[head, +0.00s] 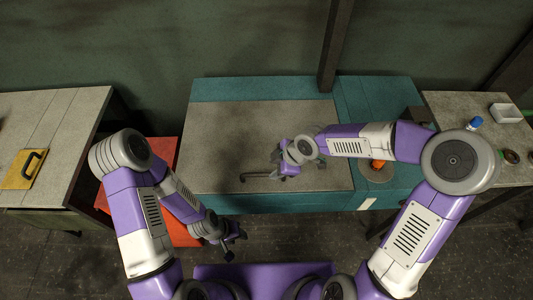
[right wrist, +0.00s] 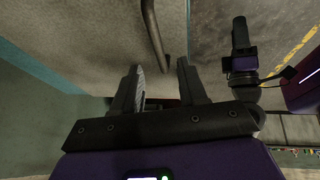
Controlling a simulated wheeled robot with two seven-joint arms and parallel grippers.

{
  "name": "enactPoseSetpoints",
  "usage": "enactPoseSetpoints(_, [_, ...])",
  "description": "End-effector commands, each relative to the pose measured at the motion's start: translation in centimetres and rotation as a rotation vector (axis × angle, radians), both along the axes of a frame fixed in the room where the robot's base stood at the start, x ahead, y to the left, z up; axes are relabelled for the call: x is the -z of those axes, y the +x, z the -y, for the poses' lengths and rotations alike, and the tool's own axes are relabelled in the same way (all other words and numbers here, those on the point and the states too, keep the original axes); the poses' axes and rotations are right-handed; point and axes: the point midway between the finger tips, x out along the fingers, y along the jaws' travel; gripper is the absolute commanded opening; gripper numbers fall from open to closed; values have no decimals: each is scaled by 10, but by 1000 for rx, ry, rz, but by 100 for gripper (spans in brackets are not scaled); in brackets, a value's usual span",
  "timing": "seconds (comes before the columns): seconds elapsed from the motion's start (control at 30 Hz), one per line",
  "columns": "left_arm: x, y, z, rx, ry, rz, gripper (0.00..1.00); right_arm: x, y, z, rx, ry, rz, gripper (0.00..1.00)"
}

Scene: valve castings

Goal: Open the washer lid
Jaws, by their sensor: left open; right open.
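The washer is a teal cabinet (head: 262,90) with a wide flat grey lid (head: 225,135) that lies closed. A dark bar handle (head: 256,176) sits near the lid's front edge, and it also shows as a bent bar in the right wrist view (right wrist: 153,32). My right gripper (head: 279,163) is over the lid beside the handle's right end, partly hidden by its own wrist. In the right wrist view its two fingers (right wrist: 160,72) are apart with nothing held, and the bar is just beyond the tips. My left gripper (head: 234,240) is open and empty in front of the cabinet, low.
An orange part (head: 378,163) sits on a round disc at the cabinet's right. The right table holds a blue-capped item (head: 475,122) and a white tray (head: 506,112). The left bench has a yellow plate (head: 22,168) with a black handle. A red surface (head: 163,149) lies left of the cabinet.

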Motion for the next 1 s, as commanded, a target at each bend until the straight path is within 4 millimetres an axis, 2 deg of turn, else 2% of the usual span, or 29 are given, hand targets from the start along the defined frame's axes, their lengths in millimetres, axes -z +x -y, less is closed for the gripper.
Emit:
enactPoseSetpoints(0.07, [0, 0, 0, 0, 0, -1, 43, -2, 2, -1, -22, -12, 15, 42])
enactPoseSetpoints(0.3, [14, -1, 0, 0, 0, -2, 43, 34, 8, -16, -28, -14, 14, 42])
enactPoseSetpoints(0.5, [21, -1, 0, -1, 0, -1, 43, 56, 13, -25, -24, -13, 15, 42])
enactPoseSetpoints(0.9, [21, 0, 0, 0, 0, -1, 43, 63, 15, -28, -21, -12, 16, 42])
enactPoseSetpoints(1.0, [21, 0, 0, 0, 0, -1, 43, 63, 15, -28, -21, -12, 16, 27])
